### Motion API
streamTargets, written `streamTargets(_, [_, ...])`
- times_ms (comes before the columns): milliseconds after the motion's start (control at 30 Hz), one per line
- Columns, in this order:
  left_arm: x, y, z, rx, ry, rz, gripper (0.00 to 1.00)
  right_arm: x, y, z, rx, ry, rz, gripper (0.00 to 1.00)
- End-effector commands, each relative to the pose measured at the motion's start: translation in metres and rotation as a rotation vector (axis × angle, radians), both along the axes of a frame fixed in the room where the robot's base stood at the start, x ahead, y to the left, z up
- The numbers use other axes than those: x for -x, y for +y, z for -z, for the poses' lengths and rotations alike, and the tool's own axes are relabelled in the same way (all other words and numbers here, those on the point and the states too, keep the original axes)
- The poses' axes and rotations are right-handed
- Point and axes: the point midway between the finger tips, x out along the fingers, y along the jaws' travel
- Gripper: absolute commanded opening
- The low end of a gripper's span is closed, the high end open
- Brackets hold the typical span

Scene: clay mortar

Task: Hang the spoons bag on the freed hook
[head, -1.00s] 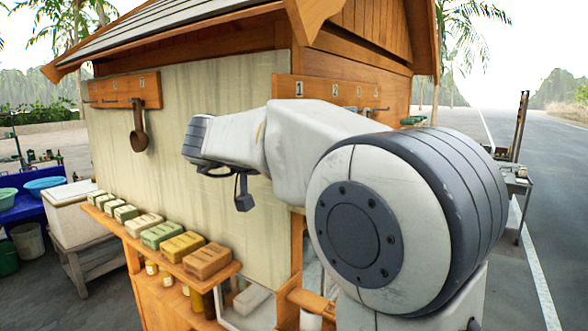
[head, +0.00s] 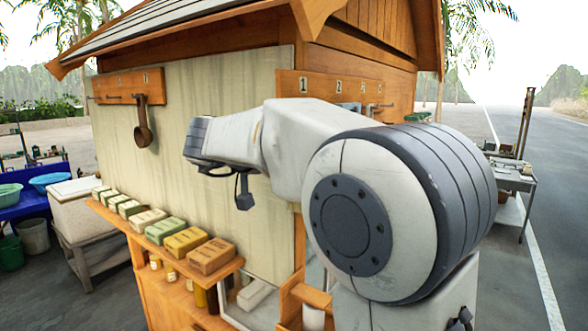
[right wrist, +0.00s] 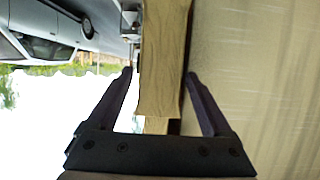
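No spoons bag can be made out in either view. A wooden hook board with numbers (head: 312,86) is on the right part of the hut wall; my right arm covers much of its lower edge. A second hook board (head: 128,84) is at the left, with a dark ladle (head: 143,130) hanging from it. My right gripper (right wrist: 159,74) shows in the right wrist view with fingers apart and nothing visibly held. My left gripper is not in view.
A shelf (head: 152,240) with several coloured blocks, one an orange-brown block (head: 211,256), runs below the pale wall panel (head: 225,90). A blue table with basins (head: 52,181) stands at the left. A metal stand (head: 515,175) is by the road.

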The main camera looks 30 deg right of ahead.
Motion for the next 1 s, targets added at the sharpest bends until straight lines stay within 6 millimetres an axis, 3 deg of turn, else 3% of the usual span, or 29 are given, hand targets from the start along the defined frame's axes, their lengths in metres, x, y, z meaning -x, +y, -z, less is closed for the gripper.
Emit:
streamTargets(367, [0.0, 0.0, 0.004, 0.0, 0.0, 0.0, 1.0, 0.002, 0.007, -0.001, -0.001, -0.001, -0.003, 1.0])
streamTargets(800, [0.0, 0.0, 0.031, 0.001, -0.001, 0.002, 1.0, 0.029, 0.075, -0.031, -0.002, -0.001, -0.005, 1.0])
streamTargets(1000, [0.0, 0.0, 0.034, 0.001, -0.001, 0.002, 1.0, 0.035, 0.089, -0.039, 0.0, 0.0, -0.001, 1.0])
